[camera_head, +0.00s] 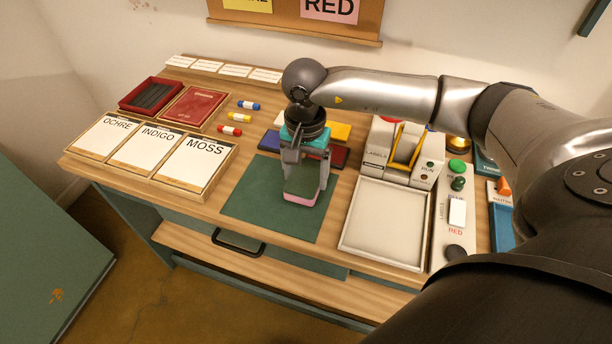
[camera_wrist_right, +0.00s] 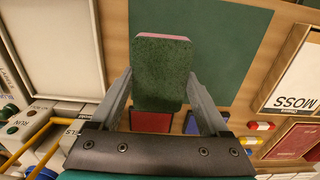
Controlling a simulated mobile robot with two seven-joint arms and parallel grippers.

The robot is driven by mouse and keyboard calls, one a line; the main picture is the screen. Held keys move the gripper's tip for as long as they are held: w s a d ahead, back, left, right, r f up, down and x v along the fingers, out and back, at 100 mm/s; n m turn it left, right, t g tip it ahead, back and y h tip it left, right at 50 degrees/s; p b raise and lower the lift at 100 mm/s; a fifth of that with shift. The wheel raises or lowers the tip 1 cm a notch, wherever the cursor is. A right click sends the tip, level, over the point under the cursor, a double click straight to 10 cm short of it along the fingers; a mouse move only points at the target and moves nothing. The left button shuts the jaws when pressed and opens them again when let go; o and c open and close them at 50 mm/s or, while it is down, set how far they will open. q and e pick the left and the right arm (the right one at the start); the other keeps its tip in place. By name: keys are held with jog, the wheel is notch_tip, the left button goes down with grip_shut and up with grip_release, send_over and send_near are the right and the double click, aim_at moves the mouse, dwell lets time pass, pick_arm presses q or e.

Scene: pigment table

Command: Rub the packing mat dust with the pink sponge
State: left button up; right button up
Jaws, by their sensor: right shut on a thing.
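The pink sponge (camera_head: 300,199) has a dark green scouring face, and its pink layer shows as an edge. My right gripper (camera_head: 305,178) points down over the mat, shut on the sponge with a finger on each side. In the right wrist view the sponge (camera_wrist_right: 162,75) sits between the fingers (camera_wrist_right: 160,85), green face toward the camera. The dark green packing mat (camera_head: 250,196) lies under the sponge; it also shows in the wrist view (camera_wrist_right: 235,40). I cannot tell whether sponge and mat touch. No dust can be made out on the mat. My left gripper is out of view.
A white tray (camera_head: 383,224) stands right of the mat, with a label machine (camera_head: 400,155) behind it. Cards marked OCHRE, INDIGO and MOSS (camera_head: 196,167) lie left. Coloured blocks (camera_head: 338,131) lie behind the mat. A control panel (camera_head: 455,212) stands at the right.

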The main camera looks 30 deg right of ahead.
jog(key=shift+r, duration=0.6)
jog(key=shift+r+p, duration=0.8)
jog(key=shift+r, duration=0.15)
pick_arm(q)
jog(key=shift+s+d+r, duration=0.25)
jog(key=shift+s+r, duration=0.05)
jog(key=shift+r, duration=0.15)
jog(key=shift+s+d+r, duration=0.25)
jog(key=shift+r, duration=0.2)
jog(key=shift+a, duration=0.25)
pick_arm(e)
jog(key=shift+f, duration=0.1)
